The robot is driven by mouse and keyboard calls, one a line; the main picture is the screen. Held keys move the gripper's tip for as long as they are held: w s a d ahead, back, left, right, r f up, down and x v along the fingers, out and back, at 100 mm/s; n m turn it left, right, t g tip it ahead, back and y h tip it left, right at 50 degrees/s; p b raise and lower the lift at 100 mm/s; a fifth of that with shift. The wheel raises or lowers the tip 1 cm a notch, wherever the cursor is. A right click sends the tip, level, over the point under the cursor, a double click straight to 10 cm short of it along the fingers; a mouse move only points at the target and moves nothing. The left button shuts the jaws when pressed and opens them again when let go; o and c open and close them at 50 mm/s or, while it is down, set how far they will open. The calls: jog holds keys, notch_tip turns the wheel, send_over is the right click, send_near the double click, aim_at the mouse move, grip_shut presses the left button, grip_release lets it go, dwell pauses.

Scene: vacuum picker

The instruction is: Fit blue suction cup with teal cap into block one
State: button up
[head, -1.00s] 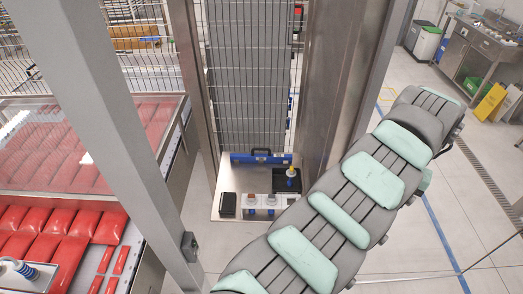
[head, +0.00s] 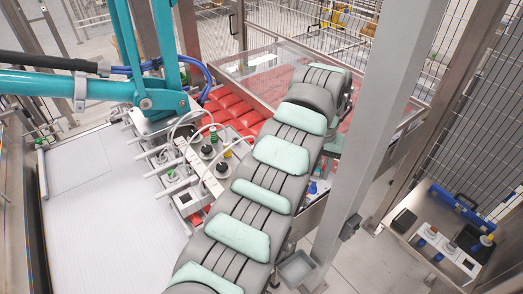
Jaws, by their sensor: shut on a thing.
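In the head view, a picker head with pale blocks (head: 185,198) hangs at left centre under a teal linkage. Its blocks carry several cups and fittings, including one with a green cap (head: 213,135), one with a yellow cap (head: 227,154) and dark round ones (head: 207,152). I cannot tell which block is block one. I cannot make out a blue suction cup with a teal cap. My grey arm with mint pads crosses the middle and bends down at its far end. My gripper is not clearly visible there, so what it holds cannot be seen.
Red packs (head: 235,104) lie under and behind the picker head. A white conveyor (head: 100,215) is at left. A grey post (head: 365,130) stands right of my arm. The side table at right bears a blue case (head: 460,203), a white holder (head: 445,252) with cups and a yellow-capped cup (head: 486,240).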

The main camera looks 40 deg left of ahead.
jog(key=s+a+n, duration=0.1)
jog(key=s+a, duration=0.2)
jog(key=a, duration=0.3)
jog(key=s+a+n+p, duration=0.1)
jog(key=s+a, duration=0.2)
jog(key=a, duration=0.3)
jog(key=s+a+n, duration=0.1)
jog(key=s+a, duration=0.2)
jog(key=a, duration=0.4)
jog(key=s+a+f+n+p, duration=0.1)
jog(key=s+a+f+n, duration=0.15)
jog(key=s+a, duration=1.2)
jog(key=f, duration=0.3)
jog(key=shift+s+d+f, duration=0.25)
jog(key=shift+s+d, duration=0.1)
jog(key=shift+f, duration=0.15)
jog(key=shift+s+d+f+b, duration=0.1)
jog(key=shift+f+b, duration=0.05)
jog(key=shift+f, duration=0.4)
jog(key=shift+s+d+f+b, duration=0.1)
jog(key=shift+f+b, duration=0.05)
jog(key=shift+f, duration=0.4)
jog(key=shift+w+f, duration=0.1)
jog(key=shift+f+b, duration=0.5)
jog(key=shift+f, duration=0.9)
